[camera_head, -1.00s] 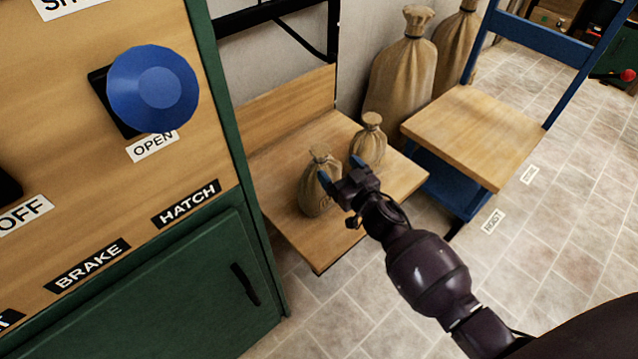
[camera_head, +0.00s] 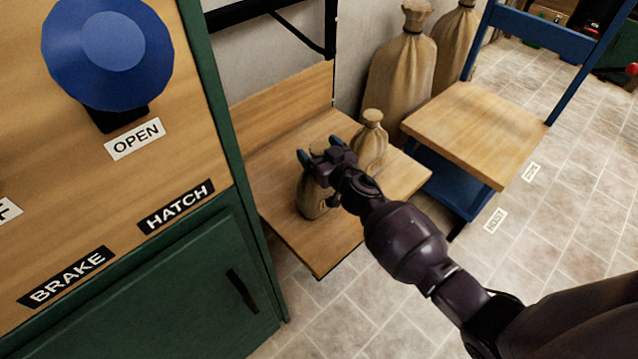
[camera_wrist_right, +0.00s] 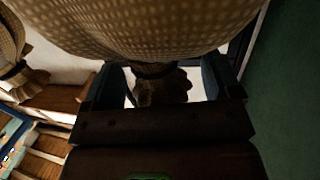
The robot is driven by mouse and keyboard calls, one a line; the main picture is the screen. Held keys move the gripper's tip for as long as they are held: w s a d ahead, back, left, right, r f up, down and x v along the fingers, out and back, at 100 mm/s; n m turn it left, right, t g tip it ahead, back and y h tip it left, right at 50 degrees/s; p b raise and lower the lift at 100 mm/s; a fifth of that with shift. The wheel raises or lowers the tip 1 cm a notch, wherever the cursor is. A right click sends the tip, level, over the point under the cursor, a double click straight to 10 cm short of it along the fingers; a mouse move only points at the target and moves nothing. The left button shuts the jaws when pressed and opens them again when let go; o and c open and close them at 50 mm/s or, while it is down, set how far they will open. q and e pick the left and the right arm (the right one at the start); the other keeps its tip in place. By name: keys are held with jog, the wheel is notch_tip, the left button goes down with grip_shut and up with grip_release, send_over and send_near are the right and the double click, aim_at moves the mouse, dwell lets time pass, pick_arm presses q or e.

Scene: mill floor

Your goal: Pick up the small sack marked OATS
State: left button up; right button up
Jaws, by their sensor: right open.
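Two small tan sacks stand on a wooden shelf (camera_head: 285,235). The nearer small sack (camera_head: 313,198) is partly hidden by my right gripper, and any marking on it cannot be read now. The other small sack (camera_head: 371,143) stands just behind it to the right. My right gripper (camera_head: 319,150) is open at the top of the nearer sack. In the right wrist view, the sack's body (camera_wrist_right: 160,28) fills the top, and its tied neck shows between the open fingers (camera_wrist_right: 165,88). Whether the fingers touch it I cannot tell. My left gripper is not in view.
A green-framed panel with a blue knob (camera_head: 107,52) and a HATCH label (camera_head: 176,207) stands close on the left. Large sacks (camera_head: 400,70) lean behind. A blue chair-like stand with a wooden top (camera_head: 475,125) is to the right. Tiled floor lies open beyond.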

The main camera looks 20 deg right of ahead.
grip_shut()
jog(key=shift+r, duration=0.2)
dwell(0.5)
jog(key=shift+r, duration=0.1)
